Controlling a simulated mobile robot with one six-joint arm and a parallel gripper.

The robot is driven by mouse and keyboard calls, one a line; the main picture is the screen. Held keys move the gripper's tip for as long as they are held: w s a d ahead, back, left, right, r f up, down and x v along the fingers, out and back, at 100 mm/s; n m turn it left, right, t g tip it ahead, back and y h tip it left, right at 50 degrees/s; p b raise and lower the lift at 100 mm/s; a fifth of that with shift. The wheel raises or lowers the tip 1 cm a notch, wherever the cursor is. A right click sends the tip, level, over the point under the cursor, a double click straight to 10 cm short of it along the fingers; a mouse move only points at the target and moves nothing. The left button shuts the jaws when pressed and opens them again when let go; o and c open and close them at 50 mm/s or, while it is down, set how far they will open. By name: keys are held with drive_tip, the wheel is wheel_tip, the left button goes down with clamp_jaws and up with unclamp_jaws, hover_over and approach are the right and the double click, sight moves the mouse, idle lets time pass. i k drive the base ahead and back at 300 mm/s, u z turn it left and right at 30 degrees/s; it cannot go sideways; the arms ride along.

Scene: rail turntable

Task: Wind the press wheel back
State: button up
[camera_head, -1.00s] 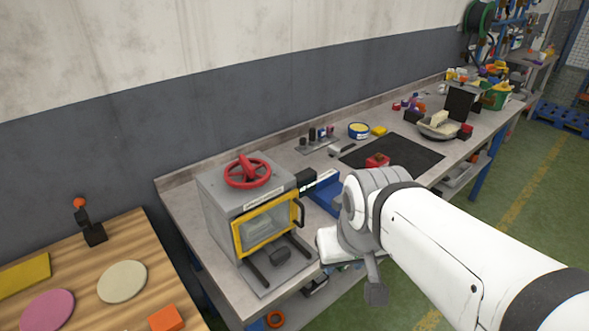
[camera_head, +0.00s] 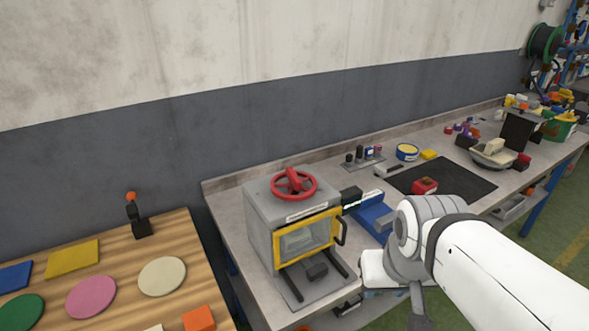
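The press is a grey box (camera_head: 262,225) with a yellow-framed window (camera_head: 308,240) on its front, standing at the near left end of the grey workbench. Its red press wheel (camera_head: 294,184) lies flat on top, with a raised red part at its middle. Nothing touches the wheel. My arm reaches in from the lower right, and my gripper (camera_head: 418,318) hangs low at the bottom edge, to the right of the press and apart from the wheel. Its fingertips are not clear, so I cannot tell whether it is open.
A wooden table (camera_head: 115,255) with coloured discs and squares stands at left, with a small orange-tipped lever (camera_head: 138,218) on it. A dark mat (camera_head: 443,180) bearing a red block (camera_head: 424,186) lies right of the press. A blue device (camera_head: 368,214) sits beside the press.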

sight(294, 185)
drive_tip(key=u, duration=2.05)
drive_tip(key=k, duration=1.45)
drive_tip(key=z, duration=1.4)
drive_tip(key=i, duration=1.7)
drive_tip(key=z, duration=0.1)
